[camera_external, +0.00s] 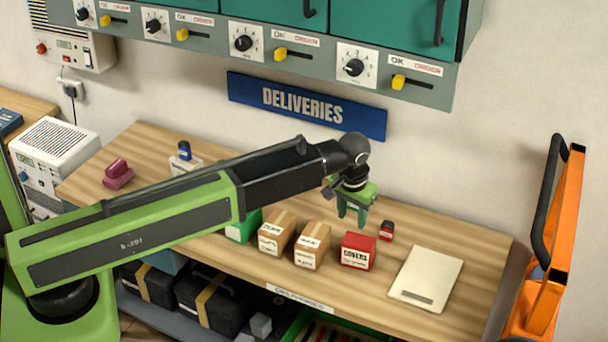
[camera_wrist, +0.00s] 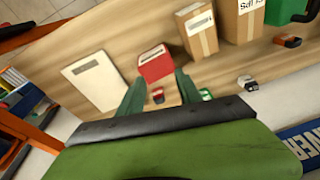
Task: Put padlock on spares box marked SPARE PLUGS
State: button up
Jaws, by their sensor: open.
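My gripper (camera_external: 351,216) is open and empty above the bench, behind the row of boxes. In the wrist view its fingers (camera_wrist: 160,78) are spread. A small red-and-black item (camera_external: 386,230) stands on the bench behind the red box; it shows between the fingers in the wrist view (camera_wrist: 158,96). I cannot tell whether it is the padlock. The red box (camera_external: 358,251) has a white label I cannot read surely. Two cardboard boxes (camera_external: 277,233) (camera_external: 312,246) stand left of it, also labelled. I cannot make out SPARE PLUGS on any box.
The wrist view also shows small green (camera_wrist: 206,94), white-and-black (camera_wrist: 247,82) and orange-and-black (camera_wrist: 288,41) items. A green container (camera_external: 244,227) is partly behind my arm. A pale folder (camera_external: 426,279) lies right on the bench (camera_external: 470,244). The DELIVERIES sign (camera_external: 306,105) hangs behind.

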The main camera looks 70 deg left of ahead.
jog(key=s+d+m+g+h, duration=0.1)
jog(key=s+d+m, duration=0.6)
jog(key=s+d, duration=0.9)
jog(key=shift+s+d+f+h, duration=0.25)
jog(key=shift+s+d+h, duration=0.15)
jog(key=shift+d+h, duration=0.15)
